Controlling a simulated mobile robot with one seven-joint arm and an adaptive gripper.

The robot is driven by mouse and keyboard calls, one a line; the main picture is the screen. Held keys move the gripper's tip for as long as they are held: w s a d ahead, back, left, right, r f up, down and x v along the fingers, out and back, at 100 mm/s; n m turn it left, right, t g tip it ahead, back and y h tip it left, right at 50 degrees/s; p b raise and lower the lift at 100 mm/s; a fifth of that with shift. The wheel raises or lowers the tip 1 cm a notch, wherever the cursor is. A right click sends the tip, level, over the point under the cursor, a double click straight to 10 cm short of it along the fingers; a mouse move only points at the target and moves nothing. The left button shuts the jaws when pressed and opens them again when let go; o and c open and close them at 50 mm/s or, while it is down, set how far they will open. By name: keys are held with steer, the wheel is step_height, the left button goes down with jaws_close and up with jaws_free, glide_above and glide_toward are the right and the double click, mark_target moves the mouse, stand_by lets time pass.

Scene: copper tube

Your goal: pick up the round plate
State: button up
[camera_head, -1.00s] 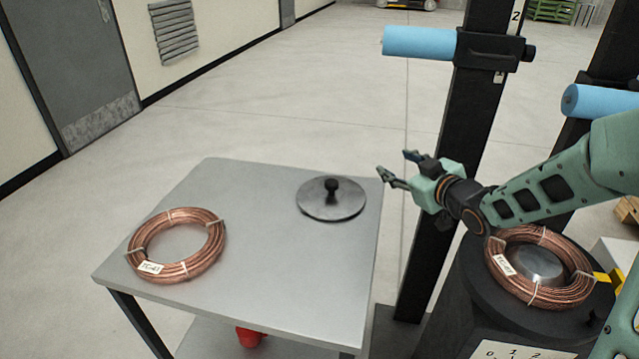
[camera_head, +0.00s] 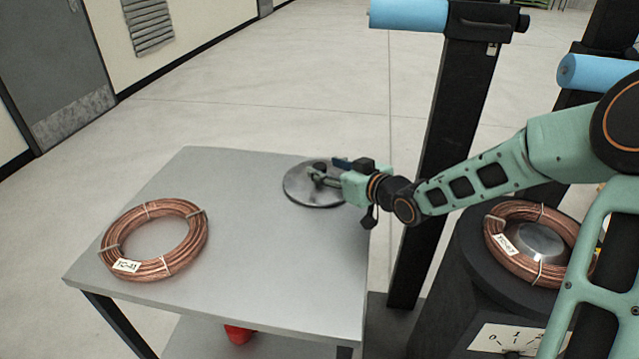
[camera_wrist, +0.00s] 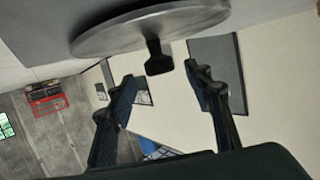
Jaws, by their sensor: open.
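The round plate (camera_head: 305,190) is a grey metal disc with a dark upright knob in its middle. It lies flat near the far right corner of the grey table (camera_head: 250,270). My gripper (camera_head: 325,172) is at the plate's knob, coming in from the right. In the wrist view the plate (camera_wrist: 150,28) is at the top and its knob (camera_wrist: 158,58) points between the fingers. My gripper (camera_wrist: 160,80) is open there, with the knob just ahead of the fingertips and no contact visible. In the head view the fingers partly cover the knob.
A copper coil (camera_head: 155,265) lies on the table's left side. Another copper coil (camera_head: 535,275) rests on a dark round stand (camera_head: 460,235) at the right. A black post (camera_head: 445,150) with a blue roller (camera_head: 408,14) stands behind my arm. The table's middle is clear.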

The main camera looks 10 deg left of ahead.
mark_target(320, 166)
steer(key=x, duration=0.3)
steer(key=shift+w+a+f+b, duration=0.1)
steer(key=shift+a+f+b, duration=0.1)
steer(key=shift+a+b, duration=0.1)
steer(key=shift+d, duration=0.1)
steer(key=shift+r, duration=0.1)
jaws_close()
